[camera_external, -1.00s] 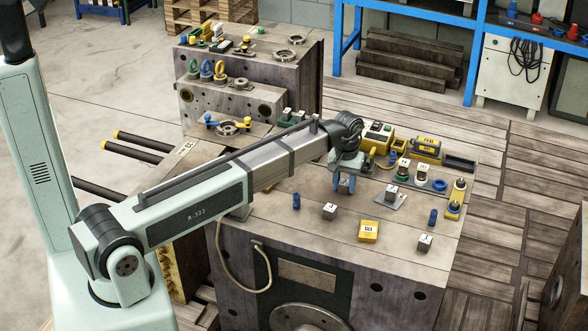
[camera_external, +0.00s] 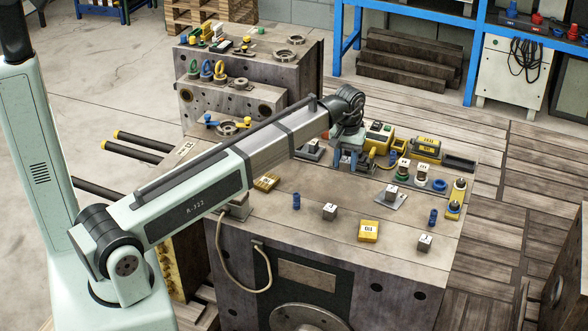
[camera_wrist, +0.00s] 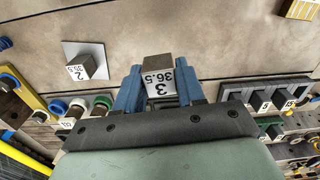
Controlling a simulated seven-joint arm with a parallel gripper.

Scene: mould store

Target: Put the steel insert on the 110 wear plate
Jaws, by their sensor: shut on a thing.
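My gripper (camera_wrist: 159,88) has blue fingers shut on a steel cube (camera_wrist: 158,76) marked "3 36.5" in the wrist view. In the external view my gripper (camera_external: 347,162) is over the back middle of the large block's top; the cube cannot be made out there. A yellow plate (camera_external: 368,231) with a white label, perhaps 110, lies near the front. A second yellow plate (camera_external: 266,182) lies at the left, its label too small to read; a yellow plate shows in the wrist view's top right (camera_wrist: 301,8). My gripper is apart from both plates.
Steel cubes stand at the front (camera_external: 330,211) and front right (camera_external: 425,243). Another cube (camera_external: 391,194), marked 2 in the wrist view (camera_wrist: 85,65), sits on a grey plate.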

